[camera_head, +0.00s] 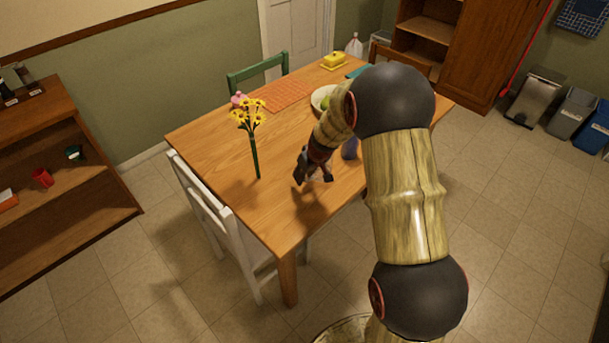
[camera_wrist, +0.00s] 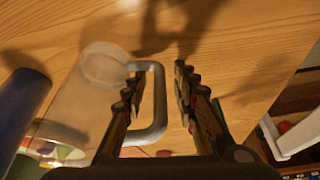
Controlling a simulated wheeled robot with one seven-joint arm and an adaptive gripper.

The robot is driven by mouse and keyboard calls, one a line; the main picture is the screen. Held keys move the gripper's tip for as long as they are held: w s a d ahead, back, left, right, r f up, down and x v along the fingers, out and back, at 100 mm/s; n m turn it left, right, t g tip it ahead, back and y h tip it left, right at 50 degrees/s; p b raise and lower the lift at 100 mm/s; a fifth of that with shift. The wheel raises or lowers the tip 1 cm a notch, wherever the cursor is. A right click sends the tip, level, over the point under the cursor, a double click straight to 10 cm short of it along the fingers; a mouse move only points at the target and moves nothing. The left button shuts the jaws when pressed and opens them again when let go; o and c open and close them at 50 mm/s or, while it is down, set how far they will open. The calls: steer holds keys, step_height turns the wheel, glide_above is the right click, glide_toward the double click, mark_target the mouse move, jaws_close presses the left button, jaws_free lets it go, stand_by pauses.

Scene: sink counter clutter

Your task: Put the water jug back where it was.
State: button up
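The water jug (camera_wrist: 92,88) is clear, with a grey handle (camera_wrist: 158,100), and shows at the left of the wrist view. In the head view only a pale, unclear part of it shows by the gripper. My gripper (camera_wrist: 157,85) is open, with its fingers on either side of the handle. The left finger overlaps the handle's loop, and the right finger is outside with a visible gap. In the head view my gripper (camera_head: 313,172) is low over the wooden table (camera_head: 225,155). I cannot tell whether the jug touches the tabletop.
A dark blue object (camera_wrist: 20,105) stands close beside the jug, also partly visible in the head view (camera_head: 350,149). Yellow flowers (camera_head: 252,118) stand left of my gripper. A bowl (camera_head: 318,103) is behind it. A white chair (camera_head: 222,220) is at the table's left side. The front tabletop is clear.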

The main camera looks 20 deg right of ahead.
steer(key=shift+r, duration=0.1)
steer(key=shift+r, duration=0.3)
steer(key=s+a+r+p, duration=0.1)
steer(key=s+a+r, duration=0.2)
steer(key=s+r, duration=0.35)
steer(key=s+a+r+p, duration=0.15)
steer(key=s+r, duration=0.25)
steer(key=r, duration=0.6)
steer(key=s+a+r+p, duration=0.1)
steer(key=s+a+r, duration=0.3)
steer(key=r, duration=0.5)
steer(key=s+a+r+m, duration=0.1)
steer(key=s+r, duration=0.1)
steer(key=s, duration=0.8)
steer(key=s+a+r+t, duration=0.1)
steer(key=s+a+r, duration=0.1)
steer(key=s, duration=0.9)
steer(key=shift+s+a+r+m+h, duration=0.2)
steer(key=shift+r+m+h, duration=0.2)
steer(key=shift+r, duration=0.4)
